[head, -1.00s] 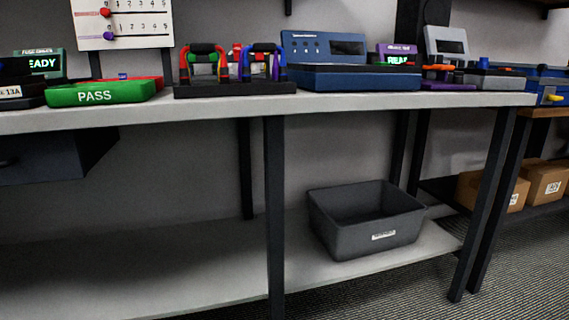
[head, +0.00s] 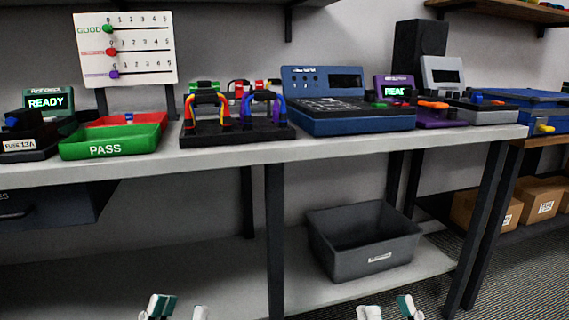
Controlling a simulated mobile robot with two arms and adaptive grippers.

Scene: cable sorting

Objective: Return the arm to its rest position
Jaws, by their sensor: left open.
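My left gripper (head: 181,310) shows at the bottom edge of the head view, left of the middle table leg. Its fingertips are apart, with nothing seen between them. My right gripper (head: 388,310) shows at the bottom edge, right of that leg and below the grey bin in the picture. Its fingertips are also apart, with nothing seen between them. Both arms and the rest of both grippers are below the frame. Neither gripper appears to touch anything.
The workbench (head: 225,157) carries a green PASS tray (head: 110,148), a red tray (head: 151,120), a black rack (head: 235,138) with coloured cables, and a blue tester (head: 350,118). A grey bin (head: 362,262) stands on the lower shelf (head: 200,275). Boxes (head: 540,200) lie at right.

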